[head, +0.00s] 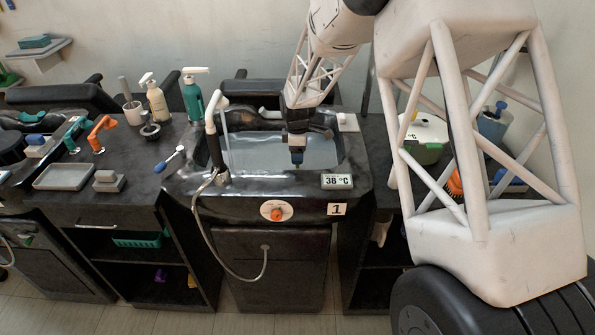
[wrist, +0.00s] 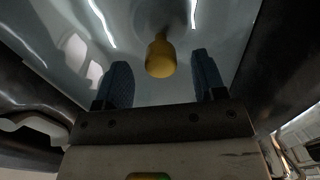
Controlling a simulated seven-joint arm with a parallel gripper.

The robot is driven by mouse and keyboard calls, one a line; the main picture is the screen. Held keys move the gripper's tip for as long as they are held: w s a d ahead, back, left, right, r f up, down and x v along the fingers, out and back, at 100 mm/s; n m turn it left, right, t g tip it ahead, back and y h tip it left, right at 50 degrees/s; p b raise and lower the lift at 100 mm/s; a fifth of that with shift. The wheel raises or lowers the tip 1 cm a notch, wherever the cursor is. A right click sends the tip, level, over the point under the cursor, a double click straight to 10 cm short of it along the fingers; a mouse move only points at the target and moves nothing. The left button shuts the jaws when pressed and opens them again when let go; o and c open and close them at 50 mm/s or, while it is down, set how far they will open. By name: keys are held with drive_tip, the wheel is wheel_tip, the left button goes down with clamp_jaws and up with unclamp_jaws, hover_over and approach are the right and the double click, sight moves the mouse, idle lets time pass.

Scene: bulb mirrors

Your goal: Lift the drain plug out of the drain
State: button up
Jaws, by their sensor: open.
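The drain plug shows in the wrist view as a yellow rounded knob (wrist: 160,57) on the grey basin floor. It appears between and slightly beyond the two dark blue fingers of my gripper (wrist: 161,66), which are spread apart with nothing held. I see no contact between the fingers and the knob. In the head view my gripper (head: 297,162) points down into the sink basin (head: 252,155), near its right part. The plug and the drain are hidden in the head view.
A white hooked tap (head: 211,115) with a hose stands at the basin's left. A temperature display (head: 337,182) and an orange knob (head: 277,212) are at the front. A teal pump bottle (head: 193,100) and a cream bottle (head: 157,104) stand behind left. Basin walls surround my gripper.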

drive_tip(key=shift+f, duration=0.1)
drive_tip(key=shift+f, duration=2.5)
drive_tip(key=shift+c, duration=0.2)
drive_tip(key=c, duration=1)
